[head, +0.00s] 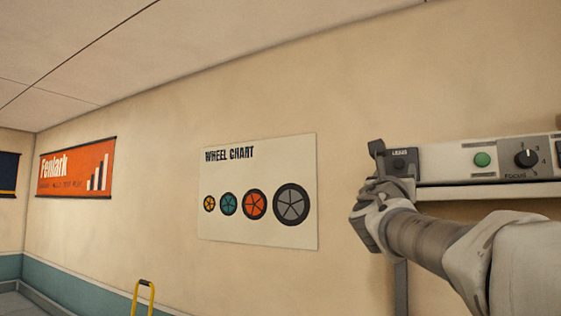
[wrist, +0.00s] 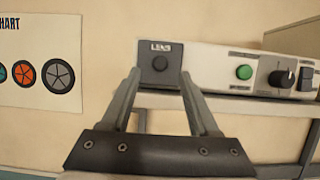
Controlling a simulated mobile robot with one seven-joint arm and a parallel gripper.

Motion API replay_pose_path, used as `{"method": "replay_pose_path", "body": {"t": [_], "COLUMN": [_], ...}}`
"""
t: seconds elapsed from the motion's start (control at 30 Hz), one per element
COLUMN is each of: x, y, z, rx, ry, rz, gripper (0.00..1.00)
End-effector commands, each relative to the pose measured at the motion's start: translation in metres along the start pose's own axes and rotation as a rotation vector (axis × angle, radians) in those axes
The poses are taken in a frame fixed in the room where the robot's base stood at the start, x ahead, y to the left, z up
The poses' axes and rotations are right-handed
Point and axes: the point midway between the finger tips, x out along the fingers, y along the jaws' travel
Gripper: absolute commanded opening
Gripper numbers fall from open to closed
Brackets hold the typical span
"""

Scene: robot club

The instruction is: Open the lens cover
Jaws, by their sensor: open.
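The lens cover (wrist: 160,66) is a dark grey plate with a round black knob, below a "LENS" label at the left end of a pale device. It looks closed, and no lens shows. It also appears in the head view (head: 404,163), partly hidden by my gripper. My gripper (wrist: 160,78) is open and empty. Its two fingers point toward the cover, one tip near each side of its lower part in the wrist view. I cannot tell whether either finger touches it. In the head view, my gripper (head: 390,165) is just in front of the device's left end.
Right of the cover, the device front has a green button (wrist: 244,72), a black focus dial (wrist: 282,78) and a dark switch (wrist: 306,79). The device sits on a pale shelf (head: 480,192). A wheel chart (head: 258,190) hangs on the wall to the left.

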Motion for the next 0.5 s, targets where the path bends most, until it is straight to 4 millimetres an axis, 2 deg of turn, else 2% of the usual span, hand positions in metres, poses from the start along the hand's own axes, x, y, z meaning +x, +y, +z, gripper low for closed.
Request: {"method": "replay_pose_path", "body": {"t": [0.03,0.2,0.5], "x": [0.012,0.035,0.049], "y": [-0.001,0.0,0.0], "z": [0.002,0.002,0.0], "rx": [-0.002,-0.001,0.001], "ry": [0.001,0.0,0.0], "rz": [-0.003,-0.002,0.0], "gripper": [0.61,0.61,0.61]}}
